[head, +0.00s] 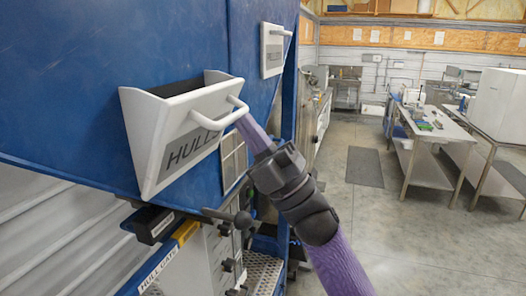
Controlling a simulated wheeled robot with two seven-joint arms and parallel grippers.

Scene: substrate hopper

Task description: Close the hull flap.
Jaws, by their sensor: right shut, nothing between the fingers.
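The hull flap (182,145) is a white tilting bin front marked "HULLS" on the blue hopper wall. It stands tilted out at the top, with a dark gap behind its upper edge, so it is open. Its white bar handle (222,113) sticks out from the upper front. My right gripper (244,122) comes in from the lower right on a purple and black arm. It is shut and empty, with its tip at or just behind the right end of the handle. I cannot tell whether it touches the flap. My left gripper is not in view.
A second white flap, marked "PELLETS" (272,50), sits flat on the blue wall (75,60) further right. Below the hull flap are a "HULL GATE" label (160,268) and a dark-knobbed lever (241,220). The floor to the right is open, with metal tables (436,135) beyond.

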